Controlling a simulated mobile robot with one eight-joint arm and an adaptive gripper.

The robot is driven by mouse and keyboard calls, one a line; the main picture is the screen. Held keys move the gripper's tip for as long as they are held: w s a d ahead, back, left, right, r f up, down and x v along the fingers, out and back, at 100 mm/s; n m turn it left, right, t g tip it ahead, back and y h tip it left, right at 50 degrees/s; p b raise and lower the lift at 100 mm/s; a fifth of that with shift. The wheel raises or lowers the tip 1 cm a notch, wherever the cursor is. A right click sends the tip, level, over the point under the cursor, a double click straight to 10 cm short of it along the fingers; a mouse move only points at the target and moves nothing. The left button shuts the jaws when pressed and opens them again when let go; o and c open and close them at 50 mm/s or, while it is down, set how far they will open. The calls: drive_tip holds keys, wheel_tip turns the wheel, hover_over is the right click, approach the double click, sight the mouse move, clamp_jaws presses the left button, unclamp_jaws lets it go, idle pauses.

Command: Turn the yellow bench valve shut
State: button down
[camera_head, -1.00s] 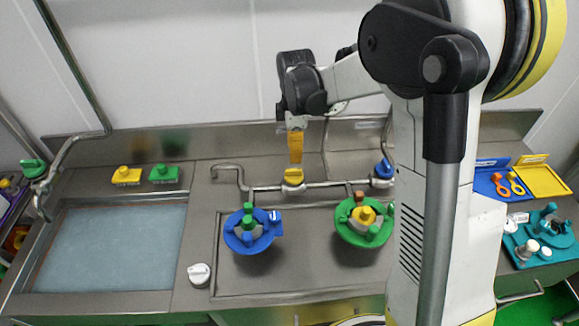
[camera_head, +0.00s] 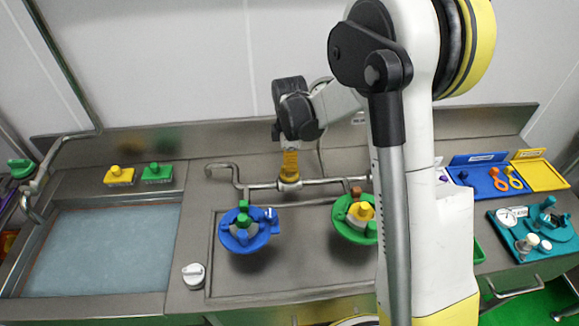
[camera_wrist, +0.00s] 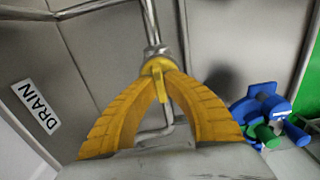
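The yellow bench valve (camera_wrist: 158,68) sits on a metal pipe at the back of the steel bench. In the wrist view its thin yellow lever shows between my yellow fingers. My gripper (camera_wrist: 160,78) has its fingertips drawn together at the valve and appears shut on it. In the head view my gripper (camera_head: 289,176) points down onto the pipe, and its fingers largely hide the valve. The lever's exact angle to the pipe is hard to tell.
A blue valve-like fixture (camera_head: 243,236) and a green one (camera_head: 345,226) stand in front of the pipe. A white knob (camera_head: 194,276) is at the front. A basin (camera_head: 100,250) lies left. A DRAIN label (camera_wrist: 36,107) shows in the wrist view.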

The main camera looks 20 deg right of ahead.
drive_tip(key=shift+m, duration=0.4)
drive_tip(key=m+b, duration=0.1)
drive_tip(key=m, duration=0.2)
drive_tip(key=shift+m, duration=0.4)
drive_tip(key=m, duration=0.4)
drive_tip(key=shift+m, duration=0.3)
drive_tip(key=m+b, duration=0.1)
drive_tip(key=m, duration=0.7)
drive_tip(key=shift+m, duration=0.3)
drive_tip(key=c, duration=1.5)
unclamp_jaws()
